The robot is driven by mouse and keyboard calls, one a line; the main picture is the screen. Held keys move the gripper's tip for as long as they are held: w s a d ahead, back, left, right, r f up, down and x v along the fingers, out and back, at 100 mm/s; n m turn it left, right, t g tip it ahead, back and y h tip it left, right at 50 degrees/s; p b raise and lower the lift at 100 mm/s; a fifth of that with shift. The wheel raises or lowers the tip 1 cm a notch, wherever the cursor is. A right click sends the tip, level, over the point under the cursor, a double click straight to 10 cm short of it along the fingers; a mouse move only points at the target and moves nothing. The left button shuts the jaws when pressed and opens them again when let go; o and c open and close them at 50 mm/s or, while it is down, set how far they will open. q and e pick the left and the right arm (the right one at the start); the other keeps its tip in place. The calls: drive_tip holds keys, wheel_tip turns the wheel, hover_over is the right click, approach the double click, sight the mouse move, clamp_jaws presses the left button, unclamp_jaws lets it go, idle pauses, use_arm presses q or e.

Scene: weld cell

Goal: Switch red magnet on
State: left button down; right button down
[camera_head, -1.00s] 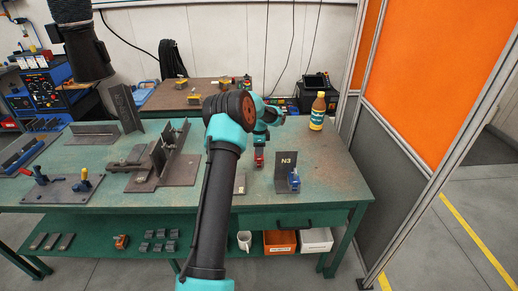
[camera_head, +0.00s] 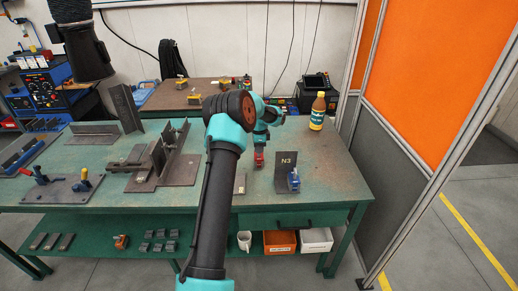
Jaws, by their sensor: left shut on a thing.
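A small red block (camera_head: 259,161), which looks like the red magnet, is on the green workbench (camera_head: 335,185) left of the N3 plate. My left gripper (camera_head: 260,149) points down at it from above and is shut on it; the fingers are small and partly hidden by my own wrist. The switch on the red magnet is too small to make out. My right gripper is not in view.
Steel fixtures (camera_head: 165,165) fill the bench's left part. The bench's right front is clear.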

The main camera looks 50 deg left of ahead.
use_arm(q)
drive_tip(key=n, duration=0.8)
drive_tip(key=shift+n, duration=0.3)
drive_tip(key=n, duration=0.4)
drive_tip(key=shift+n, duration=2.3)
drive_tip(key=c, duration=1.2)
unclamp_jaws()
